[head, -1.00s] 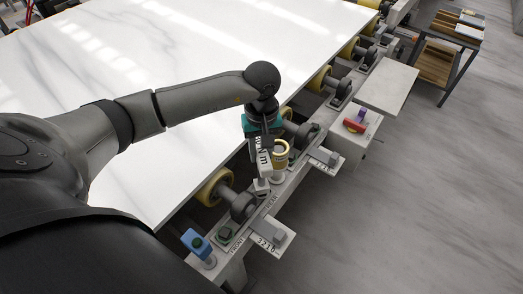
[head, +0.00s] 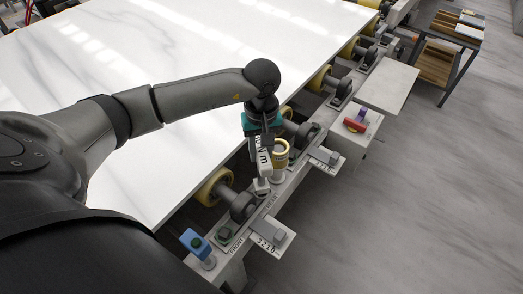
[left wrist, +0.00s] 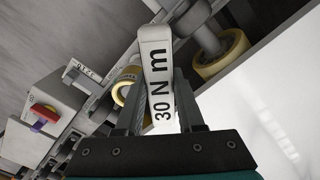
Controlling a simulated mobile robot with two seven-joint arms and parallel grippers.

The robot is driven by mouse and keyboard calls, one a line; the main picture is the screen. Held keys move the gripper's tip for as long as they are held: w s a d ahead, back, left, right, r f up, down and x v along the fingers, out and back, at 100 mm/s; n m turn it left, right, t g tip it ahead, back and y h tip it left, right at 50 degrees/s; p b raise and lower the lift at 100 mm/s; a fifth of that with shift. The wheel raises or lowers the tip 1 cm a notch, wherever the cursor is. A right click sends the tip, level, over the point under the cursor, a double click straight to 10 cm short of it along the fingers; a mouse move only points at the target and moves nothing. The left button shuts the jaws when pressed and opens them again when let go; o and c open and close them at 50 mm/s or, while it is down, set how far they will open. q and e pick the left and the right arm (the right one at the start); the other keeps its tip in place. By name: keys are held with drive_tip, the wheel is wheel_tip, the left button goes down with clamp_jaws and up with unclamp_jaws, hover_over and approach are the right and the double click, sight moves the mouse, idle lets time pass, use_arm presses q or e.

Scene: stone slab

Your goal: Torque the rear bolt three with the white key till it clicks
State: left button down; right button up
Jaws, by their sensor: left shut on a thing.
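My left gripper (head: 263,140) is shut on the white key (left wrist: 161,75), which is marked "30 N m". In the head view the key (head: 264,162) hangs below the gripper, with its lower end over the rail near the "REAR" label. Whether that end sits on a bolt I cannot tell. The rail (head: 257,208) carries "FRONT" and "REAR" labels. The rear bolts are partly hidden by the key and gripper. My right gripper is not in view.
A blue key-like piece (head: 194,240) stands at the near end. A yellow ring-shaped piece (head: 280,153) is close right of the white key. Plates marked "3210" (head: 268,241) jut from the rail. A red knob (head: 355,125) sits farther back. The white slab (head: 180,60) fills the left.

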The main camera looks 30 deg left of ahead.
use_arm(q)
drive_tip(key=shift+f+b, duration=0.75)
drive_tip(key=shift+b, duration=0.1)
idle(0.4)
